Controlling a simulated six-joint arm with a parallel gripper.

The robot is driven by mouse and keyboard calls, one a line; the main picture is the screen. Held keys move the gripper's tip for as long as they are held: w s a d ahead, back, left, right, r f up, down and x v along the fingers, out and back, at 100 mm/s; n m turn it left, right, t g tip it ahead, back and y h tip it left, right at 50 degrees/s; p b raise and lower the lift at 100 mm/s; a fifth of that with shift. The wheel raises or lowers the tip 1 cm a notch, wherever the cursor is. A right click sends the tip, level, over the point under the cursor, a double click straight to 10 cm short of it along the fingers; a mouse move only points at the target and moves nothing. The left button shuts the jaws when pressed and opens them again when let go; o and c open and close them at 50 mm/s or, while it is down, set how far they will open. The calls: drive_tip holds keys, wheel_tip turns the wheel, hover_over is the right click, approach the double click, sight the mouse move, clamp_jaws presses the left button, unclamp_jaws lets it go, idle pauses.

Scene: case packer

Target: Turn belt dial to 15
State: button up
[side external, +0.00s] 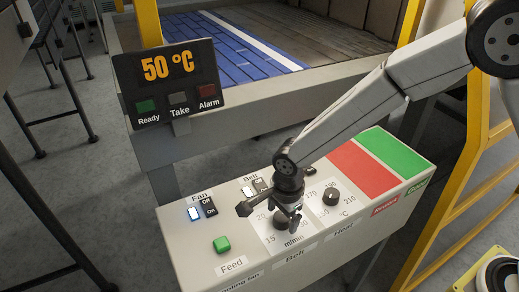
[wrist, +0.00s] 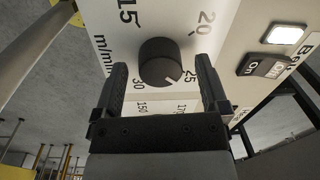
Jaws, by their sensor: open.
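The belt dial (wrist: 158,58) is a round black knob on a white scale marked 15, 20, 25 and 30 m/min. In the wrist view its white pointer mark lies between 25 and 30, nearer 25. My gripper (wrist: 161,64) is open, with one finger to each side of the knob in that view; I cannot tell whether the tips reach down around it. In the side view my gripper (side external: 292,214) is over the belt scale, and the belt dial (side external: 281,223) is partly hidden by it.
The panel (side external: 190,245) also holds a heat dial (side external: 331,196), a green Feed button (side external: 221,244), a lit fan switch (side external: 194,214) and a belt switch (side external: 248,191). Red (side external: 363,170) and green (side external: 393,152) areas lie at the right. A display (side external: 168,80) behind reads 50 °C.

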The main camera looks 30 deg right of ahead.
clamp_jaws()
